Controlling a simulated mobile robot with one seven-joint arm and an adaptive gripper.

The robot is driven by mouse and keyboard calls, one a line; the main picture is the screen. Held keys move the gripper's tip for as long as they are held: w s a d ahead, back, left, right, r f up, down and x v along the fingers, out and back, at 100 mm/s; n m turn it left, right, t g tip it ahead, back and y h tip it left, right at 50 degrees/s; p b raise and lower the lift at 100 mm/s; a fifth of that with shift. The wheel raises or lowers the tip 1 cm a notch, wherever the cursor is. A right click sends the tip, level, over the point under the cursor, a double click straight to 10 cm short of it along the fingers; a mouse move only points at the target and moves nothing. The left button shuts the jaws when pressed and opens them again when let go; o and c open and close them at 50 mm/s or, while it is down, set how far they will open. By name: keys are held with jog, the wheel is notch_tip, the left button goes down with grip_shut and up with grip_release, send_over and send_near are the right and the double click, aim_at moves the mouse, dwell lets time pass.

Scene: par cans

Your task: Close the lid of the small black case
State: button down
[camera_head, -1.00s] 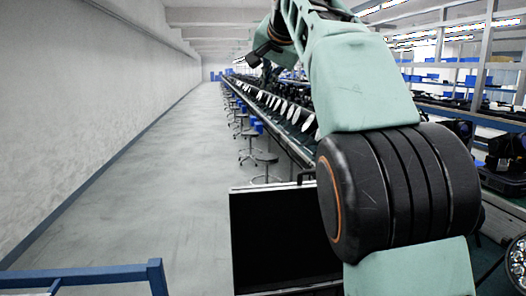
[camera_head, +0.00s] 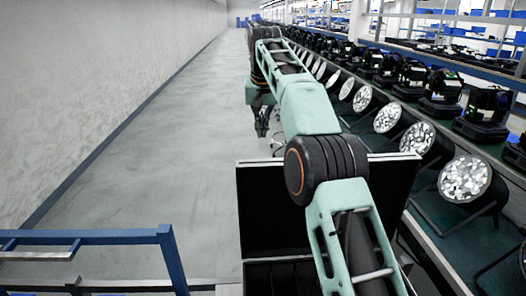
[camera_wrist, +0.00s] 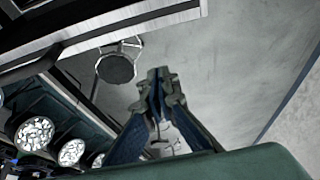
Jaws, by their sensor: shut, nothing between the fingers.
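The black case stands in front of me in the head view, its lid (camera_head: 262,215) raised upright with a pale metal rim. Part of the dark case base (camera_head: 256,270) shows below the lid, at the bottom edge. My arm crosses in front of the lid and hides its middle. My gripper (camera_head: 262,130) hangs beyond the lid's top edge, apart from it, to its upper left. In the wrist view my gripper (camera_wrist: 163,76) is shut and empty over the floor. A dark panel with a silver edge (camera_wrist: 130,22), which looks like the lid, lies above it there.
A long bench on the right carries several round par cans (camera_head: 465,178) and black moving-head lights (camera_head: 486,112). A blue rail (camera_head: 85,237) stands at the lower left. A stool (camera_wrist: 116,68) shows in the wrist view. The grey aisle floor (camera_head: 165,165) on the left is clear.

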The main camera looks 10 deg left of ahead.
jog(key=d+x, duration=0.1)
jog(key=x, duration=0.7)
jog(key=s+b, duration=0.2)
jog(key=s, duration=0.2)
jog(key=shift+a+r, duration=0.1)
jog(key=shift+s, duration=0.1)
